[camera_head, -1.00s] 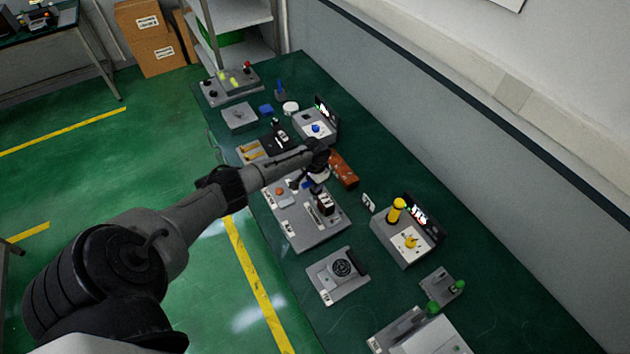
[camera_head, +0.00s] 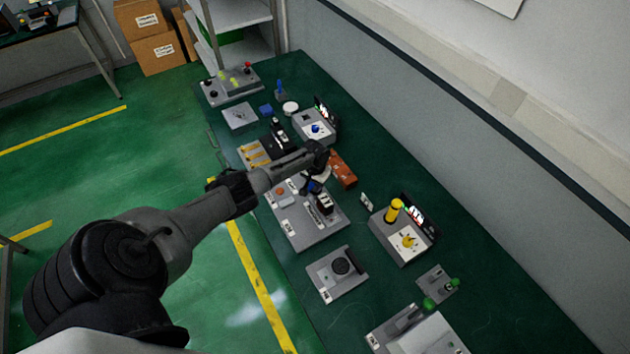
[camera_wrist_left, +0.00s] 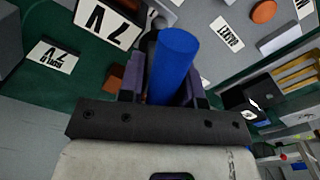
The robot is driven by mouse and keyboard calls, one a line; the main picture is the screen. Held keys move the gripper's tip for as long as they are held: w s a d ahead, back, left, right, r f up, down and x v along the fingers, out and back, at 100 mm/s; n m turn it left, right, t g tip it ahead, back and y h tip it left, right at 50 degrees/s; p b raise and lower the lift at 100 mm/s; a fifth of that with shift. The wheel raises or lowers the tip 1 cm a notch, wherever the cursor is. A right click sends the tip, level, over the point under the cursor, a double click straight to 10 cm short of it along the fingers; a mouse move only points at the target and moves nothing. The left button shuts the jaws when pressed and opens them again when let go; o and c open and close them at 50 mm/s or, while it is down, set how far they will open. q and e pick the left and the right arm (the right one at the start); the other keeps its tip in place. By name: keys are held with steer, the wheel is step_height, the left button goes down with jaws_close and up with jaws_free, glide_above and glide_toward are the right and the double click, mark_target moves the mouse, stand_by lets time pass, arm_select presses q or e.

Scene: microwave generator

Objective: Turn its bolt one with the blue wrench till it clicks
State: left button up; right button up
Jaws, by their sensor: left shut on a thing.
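My left gripper (camera_head: 314,183) is over the far part of a grey panel (camera_head: 308,236) on the green bench. In the left wrist view, its fingers (camera_wrist_left: 172,85) are shut on a thick blue cylinder, the handle of the blue wrench (camera_wrist_left: 174,62). A small bit of blue, apparently the wrench (camera_head: 313,188), shows under the gripper in the head view. I cannot see the wrench's working end or bolt one, so I cannot tell whether they touch. My right gripper is in neither view.
The panel carries an orange button (camera_head: 281,191) and a black upright block (camera_head: 325,204). A red-brown box (camera_head: 342,169) lies close behind the gripper. A yellow-topped station (camera_head: 402,236) and a plate with a black disc (camera_head: 341,267) stand nearer. Bare bench lies along the wall.

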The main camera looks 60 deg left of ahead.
arm_select(q)
steer(key=shift+n, duration=0.3)
steer(key=shift+d+r+n+p, duration=0.1)
steer(key=shift+r+n+p, duration=0.05)
steer(key=shift+n+p, duration=0.7)
steer(key=shift+n, duration=1.45)
